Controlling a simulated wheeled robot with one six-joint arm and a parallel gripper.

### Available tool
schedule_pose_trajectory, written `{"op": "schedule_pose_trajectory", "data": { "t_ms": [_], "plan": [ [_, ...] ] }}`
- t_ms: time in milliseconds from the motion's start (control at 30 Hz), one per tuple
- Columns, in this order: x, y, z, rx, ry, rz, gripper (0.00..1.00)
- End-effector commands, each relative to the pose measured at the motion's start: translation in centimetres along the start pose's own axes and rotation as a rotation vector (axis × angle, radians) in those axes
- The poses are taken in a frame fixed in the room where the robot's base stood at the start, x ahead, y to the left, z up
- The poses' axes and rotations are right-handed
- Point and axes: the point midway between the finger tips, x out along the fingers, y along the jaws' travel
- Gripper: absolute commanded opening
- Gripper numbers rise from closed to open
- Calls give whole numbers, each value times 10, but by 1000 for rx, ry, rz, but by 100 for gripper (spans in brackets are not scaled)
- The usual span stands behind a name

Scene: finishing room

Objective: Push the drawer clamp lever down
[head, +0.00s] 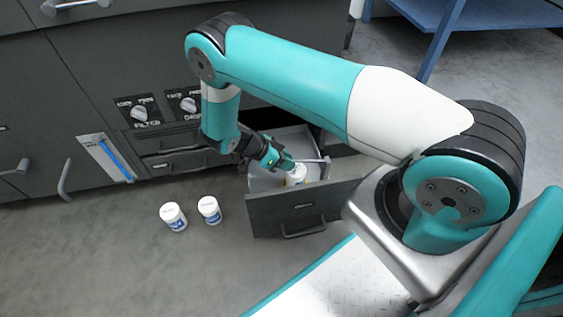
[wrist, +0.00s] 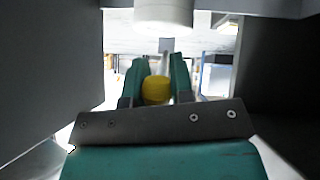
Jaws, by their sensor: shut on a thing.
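The open drawer (head: 285,215) sticks out low from the dark cabinet front. My gripper (head: 287,163) reaches down into it from the left. In the wrist view my gripper (wrist: 158,70) has its teal fingers on either side of a yellow knob (wrist: 156,90) and is shut on it. The knob appears to be the end of the drawer clamp lever (head: 314,160), a thin pale bar near the drawer's right side. The knob itself is mostly hidden in the head view, and I cannot tell the lever's exact angle.
A white container (head: 296,177) stands in the drawer close by my gripper. Two white jars (head: 173,216) (head: 209,210) stand on the floor left of the drawer. Knob panels (head: 140,112) sit above. A blue table frame (head: 440,40) stands behind. Floor in front is clear.

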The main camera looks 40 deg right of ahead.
Motion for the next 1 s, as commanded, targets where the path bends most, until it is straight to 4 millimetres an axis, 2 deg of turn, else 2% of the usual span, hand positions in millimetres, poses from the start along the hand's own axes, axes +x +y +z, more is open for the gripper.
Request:
{"op": "schedule_pose_trajectory", "data": {
  "t_ms": [233, 267, 333, 367, 633, 733, 867, 1000],
  "plan": [
    [2, 1, 0, -2, 1, 3, 0],
    [2, 1, 0, -2, 1, 3, 24],
    [2, 1, 0, -2, 1, 3, 40],
    [1, 1, 0, -2, 1, 2, 44],
    [-1, 0, 0, -1, 1, -1, 44],
    [-8, 0, 0, -1, 1, -2, 44],
    [-30, 0, -1, -1, -1, -5, 44],
    [-65, 1, -2, -1, -1, -6, 44]
  ]
}}
